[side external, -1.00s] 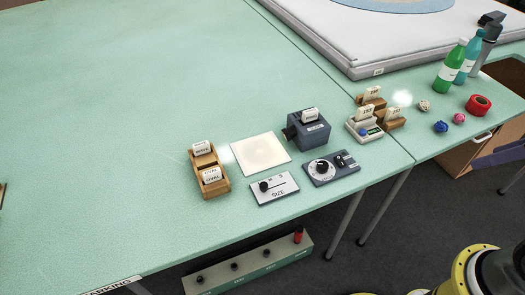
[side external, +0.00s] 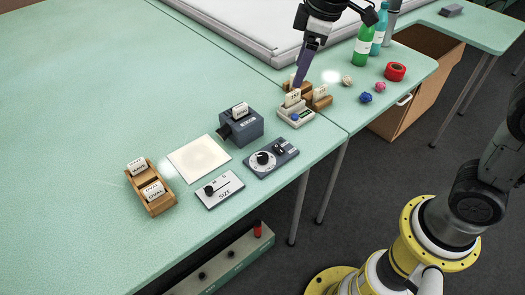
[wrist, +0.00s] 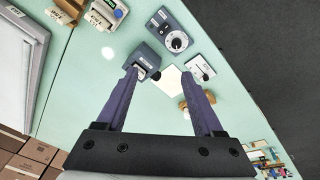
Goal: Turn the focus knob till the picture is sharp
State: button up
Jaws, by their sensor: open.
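The focus knob (side external: 263,158) is a black round knob on a pale dial, on a dark blue-grey box (side external: 285,160) near the table's front edge. The wrist view also shows the knob (wrist: 176,42). A white sheet (side external: 198,158) bears a faint, blurred round patch. A dark projector-like box (side external: 240,128) stands beside it. My gripper (wrist: 158,73) is open and empty, with two purple fingers. In the side view my gripper (side external: 301,80) is above the small wooden card holders, behind and right of the knob, apart from it.
A SIZE slider panel (side external: 220,189) lies left of the knob box. A wooden card tray (side external: 158,203) is farther left. A small scale-like device (side external: 296,115), bottles (side external: 362,45) and red tape (side external: 396,71) stand to the right. The table's left side is clear.

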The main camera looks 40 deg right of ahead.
jog(key=w+a+f+n+g, duration=0.1)
jog(key=w+a+f, duration=0.25)
jog(key=f, duration=0.25)
jog(key=g, duration=0.2)
send_over(263, 156)
notch_tip(263, 156, down, 6)
jog(key=shift+n+h, duration=0.3)
notch_tip(263, 156, down, 14)
jog(key=shift+r, duration=0.1)
grip_shut()
